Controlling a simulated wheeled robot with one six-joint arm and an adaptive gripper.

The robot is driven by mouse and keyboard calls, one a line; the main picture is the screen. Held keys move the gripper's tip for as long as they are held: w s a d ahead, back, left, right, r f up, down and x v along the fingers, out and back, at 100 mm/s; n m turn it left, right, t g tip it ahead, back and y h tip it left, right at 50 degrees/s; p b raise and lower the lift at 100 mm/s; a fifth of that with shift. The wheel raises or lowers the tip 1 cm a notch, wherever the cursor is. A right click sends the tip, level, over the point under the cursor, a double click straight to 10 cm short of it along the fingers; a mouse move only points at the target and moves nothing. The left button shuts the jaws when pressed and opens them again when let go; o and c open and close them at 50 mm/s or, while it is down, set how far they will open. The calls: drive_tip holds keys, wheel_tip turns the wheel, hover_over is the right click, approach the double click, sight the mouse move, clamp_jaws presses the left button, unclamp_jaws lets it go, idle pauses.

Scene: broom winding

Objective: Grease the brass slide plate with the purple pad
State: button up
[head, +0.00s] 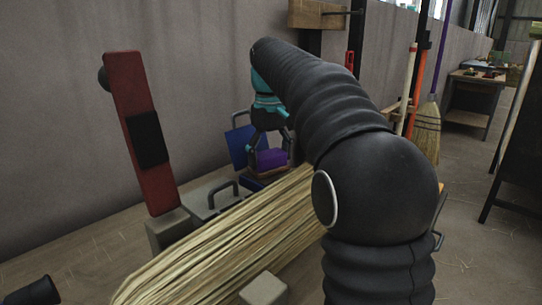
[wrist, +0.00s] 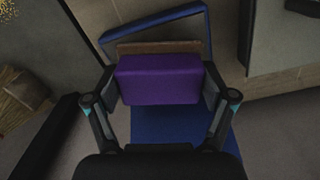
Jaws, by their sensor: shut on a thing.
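My gripper (head: 269,151) is shut on the purple pad (head: 271,159), with one finger on each side of it. The pad fills the middle of the wrist view (wrist: 158,80). A brown strip (wrist: 160,47) shows along its far edge. I cannot make out the brass slide plate in either view.
A long bundle of straw (head: 225,245) lies across the bench in front of the tin. A red upright post with a black pad (head: 148,140) stands left. A grey box with a handle (head: 212,195) is beside the tin. Brooms (head: 427,130) lean at the back right.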

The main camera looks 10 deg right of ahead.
sight(270, 154)
drive_tip(key=shift+f, duration=0.1)
drive_tip(key=shift+r, duration=3.6)
